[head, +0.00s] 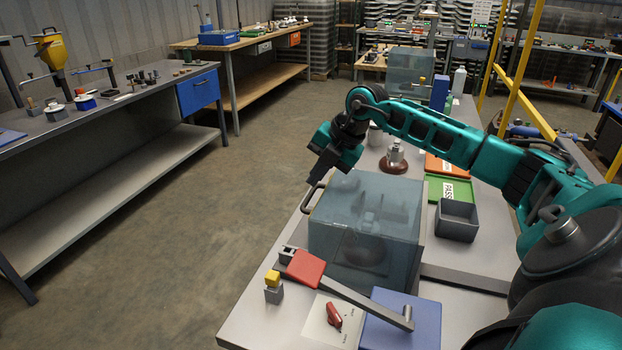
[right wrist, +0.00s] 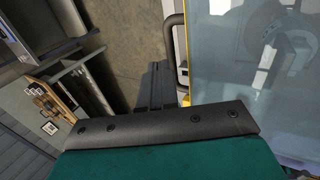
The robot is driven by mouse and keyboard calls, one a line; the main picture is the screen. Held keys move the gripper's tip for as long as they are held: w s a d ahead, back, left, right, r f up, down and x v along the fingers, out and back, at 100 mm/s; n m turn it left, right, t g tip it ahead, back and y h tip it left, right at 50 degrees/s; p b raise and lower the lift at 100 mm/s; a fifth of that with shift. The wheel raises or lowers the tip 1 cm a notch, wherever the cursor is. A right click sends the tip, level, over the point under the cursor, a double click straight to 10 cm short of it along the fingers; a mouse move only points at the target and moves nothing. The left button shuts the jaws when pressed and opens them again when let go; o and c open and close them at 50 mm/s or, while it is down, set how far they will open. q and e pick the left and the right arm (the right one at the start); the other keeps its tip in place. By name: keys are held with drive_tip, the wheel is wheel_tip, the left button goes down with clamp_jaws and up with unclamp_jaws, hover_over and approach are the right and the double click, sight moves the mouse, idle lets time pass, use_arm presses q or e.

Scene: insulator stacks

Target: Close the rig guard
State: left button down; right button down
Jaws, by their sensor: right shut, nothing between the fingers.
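The rig guard (head: 345,225) is a clear bluish box near the front of the bench, with rig parts showing dimly inside it. A dark bar handle (head: 308,198) sticks out at its left side. My right gripper (head: 313,180) is shut and empty, just above and touching or almost touching the handle; I cannot tell which. In the right wrist view the shut fingers (right wrist: 155,85) are left of the handle (right wrist: 172,50), and the guard's clear panel (right wrist: 245,60) fills the right. My left gripper is not in view.
Behind and right are a brown-based metal part (head: 395,160), a green PASS tray (head: 449,189) and a grey bin (head: 456,219). Open floor lies left.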

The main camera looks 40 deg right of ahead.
wheel_tip(320, 180, up, 11)
drive_tip(key=s, duration=0.2)
drive_tip(key=shift+d+r, duration=0.2)
drive_tip(key=shift+d, duration=0.25)
drive_tip(key=shift+a, duration=0.1)
